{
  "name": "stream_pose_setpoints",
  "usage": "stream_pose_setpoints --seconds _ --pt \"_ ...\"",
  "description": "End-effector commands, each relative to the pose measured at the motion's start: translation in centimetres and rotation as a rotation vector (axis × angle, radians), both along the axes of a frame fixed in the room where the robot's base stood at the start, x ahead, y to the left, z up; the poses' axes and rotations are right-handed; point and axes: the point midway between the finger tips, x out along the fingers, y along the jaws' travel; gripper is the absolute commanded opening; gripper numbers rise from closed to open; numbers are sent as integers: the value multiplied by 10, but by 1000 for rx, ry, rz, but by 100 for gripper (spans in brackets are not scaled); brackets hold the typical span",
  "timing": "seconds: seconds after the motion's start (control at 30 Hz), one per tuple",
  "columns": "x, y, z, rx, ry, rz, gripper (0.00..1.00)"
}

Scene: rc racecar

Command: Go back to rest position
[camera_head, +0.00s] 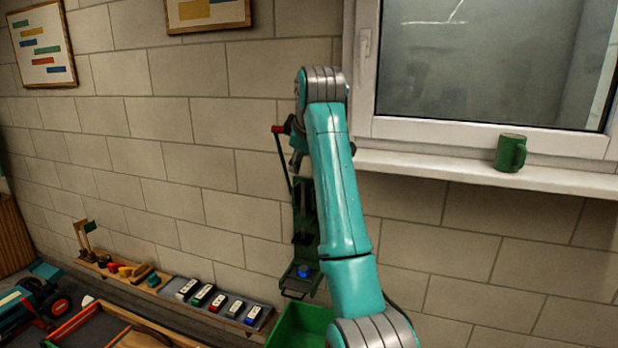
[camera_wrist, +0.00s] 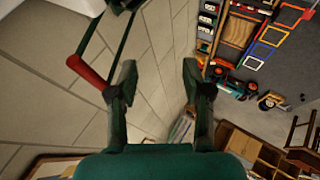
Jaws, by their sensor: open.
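My arm (camera_head: 340,190) reaches up in front of the wall in the head view, and its gripper is mostly hidden behind it. In the wrist view my gripper (camera_wrist: 158,78) is open, with nothing between its two dark green fingers. A lever with a red handle (camera_head: 278,129) belongs to a dark green device (camera_head: 303,215) against the wall, partly hidden by my arm. In the wrist view the red handle (camera_wrist: 86,72) lies just left of the left finger; I cannot tell whether they touch. A blue piece (camera_head: 304,271) sits at the device's bottom.
A green bin (camera_head: 290,330) stands below the device. A shelf (camera_head: 170,292) with several small items runs along the wall to the left. A green mug (camera_head: 510,153) stands on the windowsill (camera_head: 450,172) at right. A teal toy vehicle (camera_head: 30,300) is at lower left.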

Motion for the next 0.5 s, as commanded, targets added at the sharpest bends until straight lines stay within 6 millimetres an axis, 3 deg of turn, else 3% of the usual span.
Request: stream_pose_setpoints --seconds 0.23,0.5 --pt "12 -14 -116 57 -19 -74 50" --pt "-1 -36 -240 133 -52 -159 50"
